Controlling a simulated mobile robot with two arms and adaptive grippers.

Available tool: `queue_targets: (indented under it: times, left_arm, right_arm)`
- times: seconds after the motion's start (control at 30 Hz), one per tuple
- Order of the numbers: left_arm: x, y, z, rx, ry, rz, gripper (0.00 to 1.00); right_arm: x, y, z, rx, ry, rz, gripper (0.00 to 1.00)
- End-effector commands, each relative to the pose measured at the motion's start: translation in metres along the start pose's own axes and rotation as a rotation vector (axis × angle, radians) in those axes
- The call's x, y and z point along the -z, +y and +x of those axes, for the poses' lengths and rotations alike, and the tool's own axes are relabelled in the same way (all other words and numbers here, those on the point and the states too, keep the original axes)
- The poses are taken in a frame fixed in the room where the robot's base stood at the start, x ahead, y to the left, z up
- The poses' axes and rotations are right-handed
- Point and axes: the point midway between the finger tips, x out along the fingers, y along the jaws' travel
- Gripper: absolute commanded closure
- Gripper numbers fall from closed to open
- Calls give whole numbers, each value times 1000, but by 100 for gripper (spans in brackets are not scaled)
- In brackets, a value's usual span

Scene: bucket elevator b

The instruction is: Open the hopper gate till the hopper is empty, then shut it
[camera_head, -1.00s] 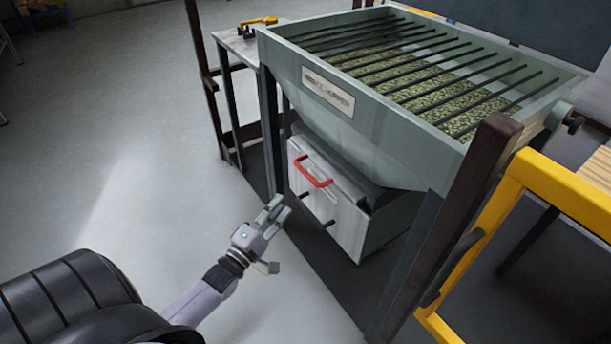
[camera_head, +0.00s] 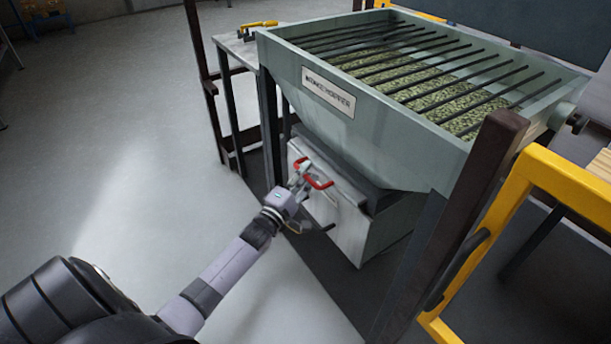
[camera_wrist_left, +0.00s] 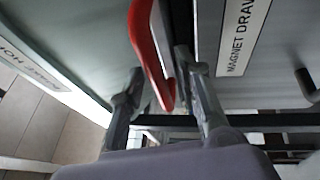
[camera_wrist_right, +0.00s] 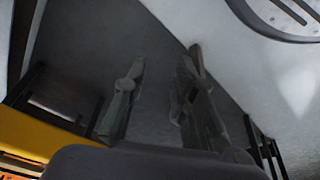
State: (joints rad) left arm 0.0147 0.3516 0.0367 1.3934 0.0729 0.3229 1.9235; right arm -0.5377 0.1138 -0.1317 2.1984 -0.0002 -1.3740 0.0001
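The grey-green hopper (camera_head: 375,135) stands at the right in the head view, with green granular material (camera_head: 440,92) visible under its bar grate. Below it is a pale metal box (camera_head: 345,225) with a red handle (camera_head: 319,184). My left gripper (camera_head: 300,176) is at the left end of this handle. In the left wrist view its fingers are apart, with the red handle (camera_wrist_left: 148,45) reaching between them; firm contact is not shown. My right gripper (camera_wrist_right: 155,85) is open and empty in its own wrist view. The gate's plate itself is not clearly visible.
A dark post (camera_head: 465,220) and a yellow frame (camera_head: 560,185) stand at the right. A small table (camera_head: 228,45) with a yellow tool is behind the hopper's left side. A "MAGNET DRAW..." label (camera_wrist_left: 243,35) shows near the left gripper. The floor at left is clear.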

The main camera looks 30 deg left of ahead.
Motion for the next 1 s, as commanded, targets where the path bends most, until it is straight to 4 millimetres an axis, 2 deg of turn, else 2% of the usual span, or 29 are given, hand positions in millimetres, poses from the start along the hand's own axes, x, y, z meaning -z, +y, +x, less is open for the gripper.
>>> queue_targets:
  times: [0.07,0.53,1.0]
  left_arm:
    - [0,0,0,0,0,0,69]
    - [0,0,0,0,0,0,100]
    - [0,0,-1,0,0,1,100]
  right_arm:
    - [0,0,0,0,0,0,75]
    - [0,0,0,0,1,0,75]
    - [0,0,0,0,0,0,75]
